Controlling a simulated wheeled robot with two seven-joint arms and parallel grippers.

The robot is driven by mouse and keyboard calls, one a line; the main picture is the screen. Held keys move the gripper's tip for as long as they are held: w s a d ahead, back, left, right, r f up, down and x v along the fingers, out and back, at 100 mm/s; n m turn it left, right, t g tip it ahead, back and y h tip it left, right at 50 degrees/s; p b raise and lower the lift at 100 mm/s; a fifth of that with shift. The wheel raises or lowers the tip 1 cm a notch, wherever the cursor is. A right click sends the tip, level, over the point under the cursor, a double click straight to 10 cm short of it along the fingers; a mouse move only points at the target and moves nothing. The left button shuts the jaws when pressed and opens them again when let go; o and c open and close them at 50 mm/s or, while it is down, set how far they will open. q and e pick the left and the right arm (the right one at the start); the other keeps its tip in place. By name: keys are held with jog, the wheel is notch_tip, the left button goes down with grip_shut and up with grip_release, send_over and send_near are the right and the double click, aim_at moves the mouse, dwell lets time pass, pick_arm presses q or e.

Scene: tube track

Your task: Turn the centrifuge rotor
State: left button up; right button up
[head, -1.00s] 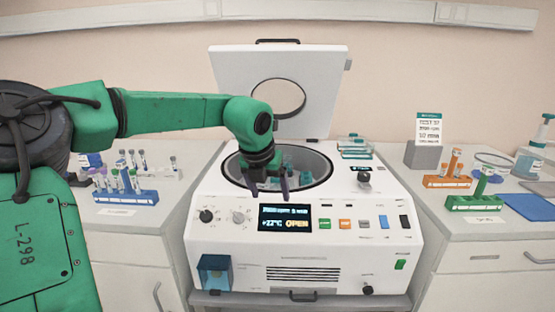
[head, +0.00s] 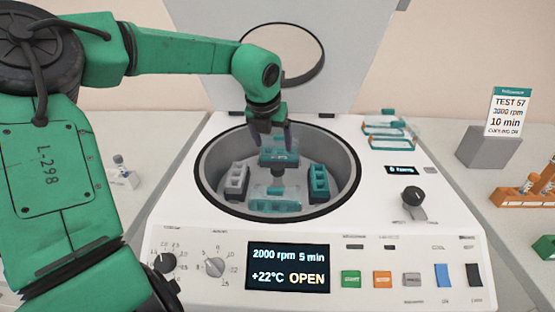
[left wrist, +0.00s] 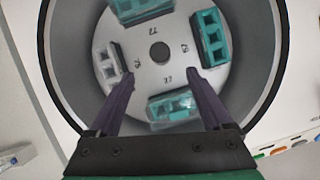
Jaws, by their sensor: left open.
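The centrifuge (head: 170,205) stands with its lid (head: 330,75) raised; its display reads OPEN. In the bowl is the rotor (left wrist: 145,75), a pale disc with a dark centre hole and number marks. It carries teal buckets at the back (head: 279,157), right (head: 318,182) and front (head: 275,199), and a grey-white bucket (head: 236,180) at left. My left gripper (head: 271,138) is open and empty, pointing down over the bowl, in front of part of the back bucket. In the left wrist view its fingers (left wrist: 160,76) straddle the disc's middle; contact cannot be told. My right gripper is not in view.
Teal-topped racks (head: 388,133) rest on the centrifuge's top at right, near a black knob (head: 413,196). A sign (head: 508,112) reads TEST 57, 3000 rpm, 10 min. An orange tube rack (head: 525,198) is on the right counter. The bowl's wall surrounds the gripper.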

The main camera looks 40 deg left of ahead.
aim_at(278, 166)
pick_arm(q)
jog(key=x, duration=1.1)
jog(key=shift+w+a+f+p, duration=0.1)
jog(key=shift+w+f+p, duration=0.1)
jog(key=shift+f+p, duration=0.2)
grip_shut()
